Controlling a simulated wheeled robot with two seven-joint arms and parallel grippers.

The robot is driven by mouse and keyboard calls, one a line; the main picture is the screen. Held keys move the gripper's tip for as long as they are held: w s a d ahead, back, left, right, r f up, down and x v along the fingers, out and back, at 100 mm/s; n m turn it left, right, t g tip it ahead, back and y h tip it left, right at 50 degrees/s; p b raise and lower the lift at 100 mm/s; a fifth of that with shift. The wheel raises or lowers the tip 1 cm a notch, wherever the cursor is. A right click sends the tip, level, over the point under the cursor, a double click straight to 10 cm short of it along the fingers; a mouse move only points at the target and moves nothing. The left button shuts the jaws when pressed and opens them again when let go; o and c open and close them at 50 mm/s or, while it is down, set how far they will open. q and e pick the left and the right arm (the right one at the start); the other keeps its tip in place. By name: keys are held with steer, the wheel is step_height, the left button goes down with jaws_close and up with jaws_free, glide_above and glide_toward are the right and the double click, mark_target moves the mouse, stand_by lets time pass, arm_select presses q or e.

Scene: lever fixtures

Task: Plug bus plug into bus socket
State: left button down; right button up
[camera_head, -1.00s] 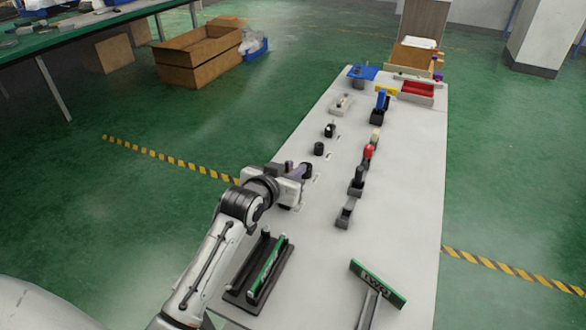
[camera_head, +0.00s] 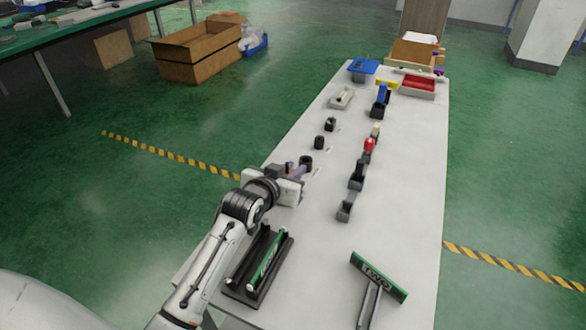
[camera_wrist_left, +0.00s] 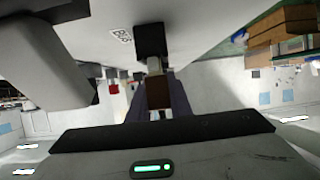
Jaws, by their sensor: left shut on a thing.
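The bus plug (camera_wrist_left: 158,92) is a brownish block with a pale front part. It sits between the purple-grey fingers of my left gripper (camera_head: 296,173), which is shut on it. In the left wrist view, the plug's pale front lines up with the black bus socket (camera_wrist_left: 150,40), beside a small printed label reading BUS. I cannot tell whether the front is touching the socket or inside it. In the head view, the black socket (camera_head: 306,161) stands just beyond the fingertips, and the plug is mostly hidden by the gripper. My right gripper is not in view.
The white table (camera_head: 325,240) carries a row of lever fixtures, including a red-knobbed one (camera_head: 369,145) and a blue one (camera_head: 381,95), right of the gripper. The table between is clear.

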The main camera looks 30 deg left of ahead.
arm_select(q)
steer(key=shift+f+b, duration=0.35)
steer(key=shift+f, duration=0.55)
steer(key=c, duration=1.5)
jaws_free()
steer(key=shift+c, duration=0.2)
steer(key=shift+s, duration=0.1)
steer(key=v, duration=1)
steer(key=shift+r, duration=0.2)
